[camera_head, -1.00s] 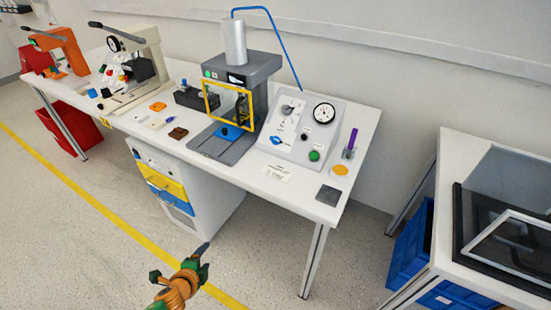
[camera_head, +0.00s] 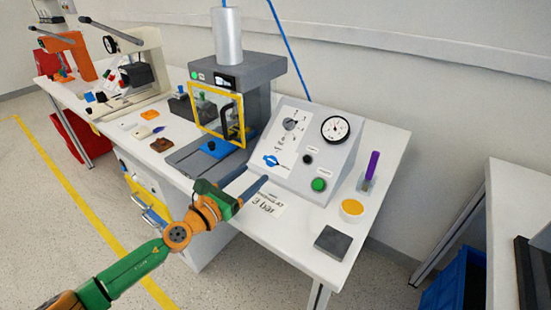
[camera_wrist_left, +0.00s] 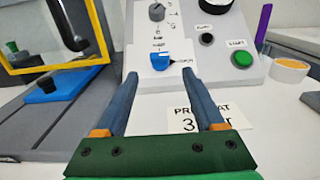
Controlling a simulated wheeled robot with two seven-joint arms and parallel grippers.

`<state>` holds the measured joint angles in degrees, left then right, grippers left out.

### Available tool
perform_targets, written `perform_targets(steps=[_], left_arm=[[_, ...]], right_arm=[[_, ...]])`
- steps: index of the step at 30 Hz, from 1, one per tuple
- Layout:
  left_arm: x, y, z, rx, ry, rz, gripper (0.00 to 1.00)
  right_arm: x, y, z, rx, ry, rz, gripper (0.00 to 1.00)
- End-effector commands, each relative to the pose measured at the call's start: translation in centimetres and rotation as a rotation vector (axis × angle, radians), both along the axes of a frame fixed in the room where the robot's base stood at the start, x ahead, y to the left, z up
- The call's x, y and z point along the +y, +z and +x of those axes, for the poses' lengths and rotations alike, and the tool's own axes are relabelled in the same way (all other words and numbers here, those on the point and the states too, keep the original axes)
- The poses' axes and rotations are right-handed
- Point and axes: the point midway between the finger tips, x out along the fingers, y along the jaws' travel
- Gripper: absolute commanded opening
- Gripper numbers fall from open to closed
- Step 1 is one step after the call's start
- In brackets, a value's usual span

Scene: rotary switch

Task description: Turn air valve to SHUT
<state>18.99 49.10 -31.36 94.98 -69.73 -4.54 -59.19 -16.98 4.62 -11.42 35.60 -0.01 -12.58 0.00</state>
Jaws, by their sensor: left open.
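The air valve is a blue handle (camera_head: 270,160) low on the white panel of the sloped control box (camera_head: 318,190). It also shows in the left wrist view (camera_wrist_left: 160,61), with a label beside it that is too small to read. My left gripper (camera_head: 264,181) is just in front of and below the box's panel. In the left wrist view the left gripper (camera_wrist_left: 157,75) is open and empty. Its two blue-grey fingers point toward the blue handle, which lies beyond and between their tips, apart from them. My right gripper is not in view.
A grey dial knob (camera_head: 290,124), a gauge (camera_head: 336,128), a black button (camera_head: 308,159) and a green button (camera_head: 319,185) share the box. A press with a yellow frame (camera_head: 191,105) stands left.

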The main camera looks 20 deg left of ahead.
Motion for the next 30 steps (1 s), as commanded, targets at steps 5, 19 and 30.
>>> perform_targets(steps=[5,19,30], left_arm=[[-1.2,0.0,3.3,-0.003,0.002,-0.005,0.70],[-2.3,0.0,6.3,0.003,0.001,-0.004,0.70],[-2.3,-0.1,6.3,0.003,0.001,-0.004,0.00]], right_arm=[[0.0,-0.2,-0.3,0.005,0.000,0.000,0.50],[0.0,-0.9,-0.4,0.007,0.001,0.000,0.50],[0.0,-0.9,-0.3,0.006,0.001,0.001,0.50]])
